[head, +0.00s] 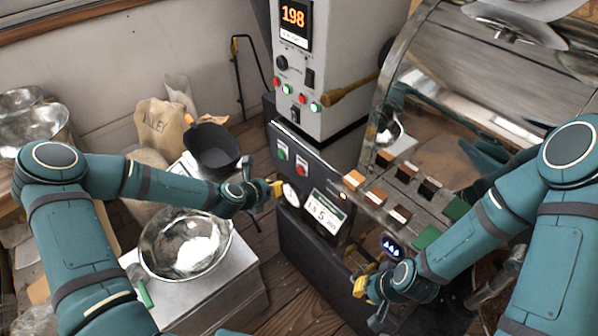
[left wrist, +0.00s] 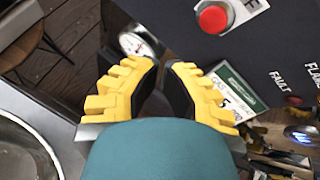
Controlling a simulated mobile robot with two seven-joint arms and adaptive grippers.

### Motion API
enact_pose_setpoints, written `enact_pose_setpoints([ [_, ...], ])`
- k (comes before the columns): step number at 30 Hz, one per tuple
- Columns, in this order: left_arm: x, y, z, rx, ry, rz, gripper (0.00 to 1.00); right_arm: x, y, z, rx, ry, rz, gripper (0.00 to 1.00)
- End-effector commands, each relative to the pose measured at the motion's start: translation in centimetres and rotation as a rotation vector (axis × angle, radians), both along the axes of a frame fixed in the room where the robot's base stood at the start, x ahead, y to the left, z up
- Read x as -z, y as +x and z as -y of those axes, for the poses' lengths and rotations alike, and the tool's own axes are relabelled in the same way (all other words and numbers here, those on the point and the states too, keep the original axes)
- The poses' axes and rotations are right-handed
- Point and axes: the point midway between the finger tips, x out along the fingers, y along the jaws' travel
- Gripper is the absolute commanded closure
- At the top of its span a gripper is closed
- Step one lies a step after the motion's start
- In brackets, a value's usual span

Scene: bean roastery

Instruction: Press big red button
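The big red button (head: 301,168) sits on a pale plate on the dark sloping panel, right of a green button (head: 282,152). In the left wrist view the red button (left wrist: 213,17) is round and domed, beside a partly cut-off label. My left gripper (head: 275,188) is just left of and below the red button, apart from it. In the left wrist view its yellow fingers (left wrist: 162,68) converge with almost no gap at the tips and hold nothing. My right gripper (head: 366,282) is low at the panel's right, below the blue-lit flame lamp (head: 393,248); its finger gap is unclear.
A dial gauge (head: 290,195) and a display card (head: 325,212) are on the panel below the buttons. Small red and green lamps (head: 301,98) are on the upper cabinet. A sample rack (head: 372,202) is at right; a metal bowl (head: 185,262) stands below my left forearm.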

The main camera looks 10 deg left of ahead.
Motion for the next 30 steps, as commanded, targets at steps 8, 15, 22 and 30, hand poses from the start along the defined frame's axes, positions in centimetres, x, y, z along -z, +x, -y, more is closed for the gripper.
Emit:
enact_pose_setpoints([
  [8, 0.0, 2.7, 2.2, 0.002, -0.001, -0.001, 1.0, 0.2, 0.0, 0.0, 0.0, 0.0, 0.001, 1.0],
  [15, 0.0, 3.8, 3.0, 0.0, 0.0, -0.001, 1.0, 0.3, 0.1, 0.0, 0.001, 0.0, 0.002, 1.0],
  [22, 0.0, 4.0, 3.1, 0.0, -0.001, -0.001, 1.0, 0.3, 0.1, 0.0, 0.001, 0.0, 0.002, 1.0],
  [30, 0.0, 3.9, 3.1, 0.0, -0.001, -0.001, 1.0, 0.3, 0.1, 0.0, 0.001, 0.0, 0.002, 1.0],
])
